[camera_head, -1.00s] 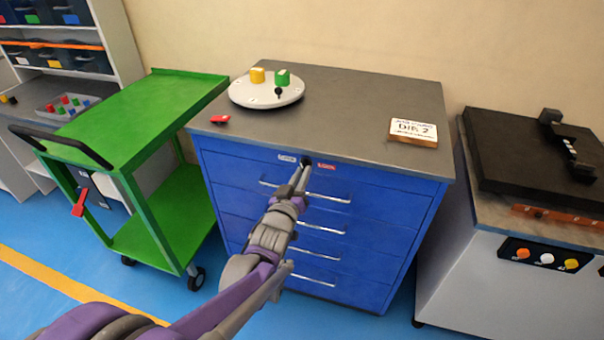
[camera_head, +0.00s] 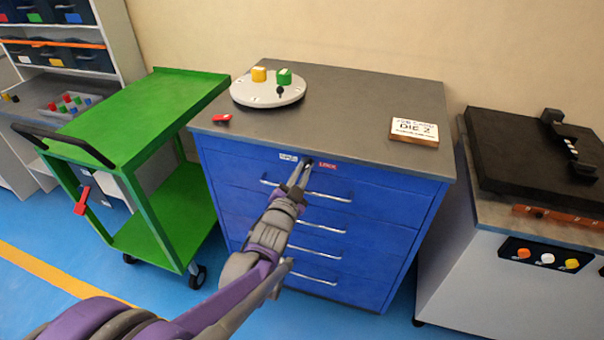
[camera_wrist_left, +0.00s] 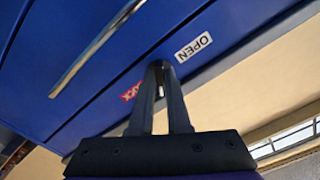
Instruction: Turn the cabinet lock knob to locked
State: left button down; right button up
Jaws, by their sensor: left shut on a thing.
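The blue cabinet (camera_head: 370,190) stands in the middle with a grey top. Its lock knob (camera_head: 308,162) is a small dark piece at the top of the front, between a white label (camera_head: 288,157) and a red LOCK label (camera_head: 328,167). My left gripper (camera_head: 301,172) reaches up to it from below. In the left wrist view, the fingers (camera_wrist_left: 159,75) are shut on the knob, between the white OPEN label (camera_wrist_left: 194,47) and the red label (camera_wrist_left: 131,92). The fingers mostly hide the knob, so its turn angle cannot be told. My right gripper is out of view.
A drawer handle (camera_head: 320,194) runs just below the knob. The cabinet top holds a round disc (camera_head: 262,95) with coloured knobs, a red piece (camera_head: 222,118) and a DIE 2 sign (camera_head: 414,130). A green cart (camera_head: 135,120) stands left, a machine (camera_head: 520,240) right.

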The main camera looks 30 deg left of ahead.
pick_arm(q)
jog(key=shift+m, duration=1.1)
jog(key=c, duration=0.9)
grip_release()
jog(key=p+v, duration=0.1)
jog(key=v, duration=1)
jog(key=shift+a, duration=0.15)
